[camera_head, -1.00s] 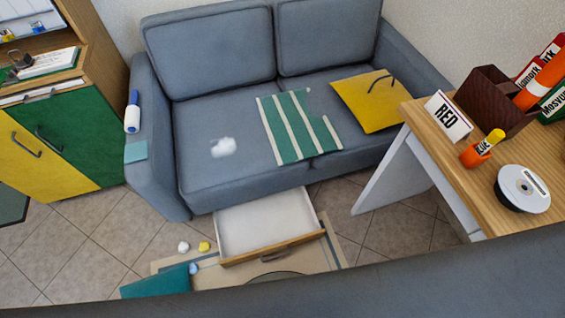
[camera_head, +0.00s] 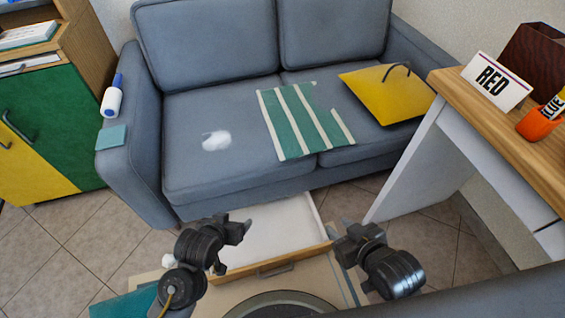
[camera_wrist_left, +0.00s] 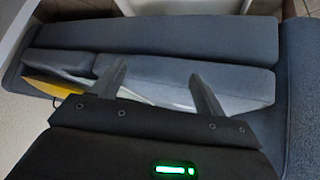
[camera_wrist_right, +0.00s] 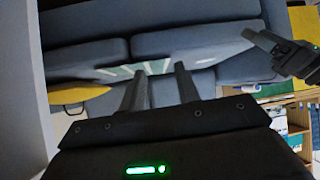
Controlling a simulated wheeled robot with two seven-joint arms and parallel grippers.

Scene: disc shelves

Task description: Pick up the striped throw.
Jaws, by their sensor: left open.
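The striped throw (camera_head: 300,118), green with pale stripes, lies flat on the seat of the grey sofa (camera_head: 225,180), partly over the front edge. In the right wrist view the throw (camera_wrist_right: 150,68) shows beyond the fingers. In the left wrist view a pale strip beyond the fingers may be the throw, but I cannot tell. My left gripper (camera_head: 238,246) is open and empty in front of the sofa, below and left of the throw. My right gripper (camera_head: 339,230) is also in front of the sofa, below and right of the throw. Its fingers are apart and empty.
A yellow bag (camera_head: 385,95) lies right of the throw, and a white fluffy lump (camera_head: 215,140) left of it. An open white drawer (camera_head: 280,225) juts out below the sofa front. A wooden desk (camera_head: 480,110) stands at right. A blue-white bottle (camera_head: 112,98) is on the left armrest.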

